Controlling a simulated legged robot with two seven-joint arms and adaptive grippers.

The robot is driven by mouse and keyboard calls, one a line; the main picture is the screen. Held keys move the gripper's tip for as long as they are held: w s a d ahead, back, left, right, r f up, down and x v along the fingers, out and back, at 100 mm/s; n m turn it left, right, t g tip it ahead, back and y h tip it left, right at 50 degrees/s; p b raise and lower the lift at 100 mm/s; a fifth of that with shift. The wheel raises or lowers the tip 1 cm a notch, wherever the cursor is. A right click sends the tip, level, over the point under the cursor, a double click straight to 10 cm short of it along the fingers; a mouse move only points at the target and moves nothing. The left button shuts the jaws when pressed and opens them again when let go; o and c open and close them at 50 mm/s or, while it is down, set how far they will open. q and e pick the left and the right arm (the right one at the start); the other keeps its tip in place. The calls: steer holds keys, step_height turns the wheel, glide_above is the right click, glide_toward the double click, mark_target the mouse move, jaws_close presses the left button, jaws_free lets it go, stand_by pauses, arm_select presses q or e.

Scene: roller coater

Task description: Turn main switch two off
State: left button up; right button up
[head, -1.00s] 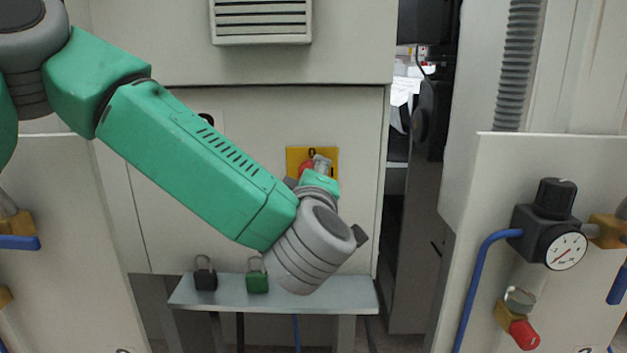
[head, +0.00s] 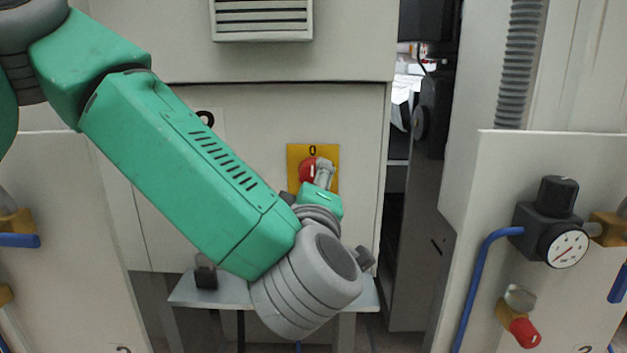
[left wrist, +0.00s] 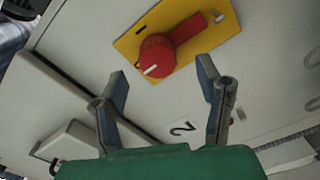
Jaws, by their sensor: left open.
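The main switch, a red rotary knob (head: 307,171) on a yellow plate (head: 297,154) with a 0 mark at its top, is on the grey cabinet front. In the left wrist view the red knob (left wrist: 157,56) shows with its handle slanting up to the right across the yellow plate (left wrist: 128,43). A label with a 2 (left wrist: 181,129) is on the panel near it. My left gripper (left wrist: 163,76) is open and empty, its two fingers apart just short of the knob. In the head view my left gripper (head: 325,172) partly covers the plate. My right gripper is not in view.
A metal shelf (head: 368,295) below bears a black padlock (head: 206,274). On the right panel are a pressure gauge (head: 567,248), a blue hose (head: 472,275) and a red-tipped valve (head: 523,332). A dark gap separates the cabinet from that panel.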

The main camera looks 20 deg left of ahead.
arm_select(q)
steer(key=v, duration=0.6)
steer(key=shift+s+d, duration=0.15)
steer(key=shift+s, duration=0.05)
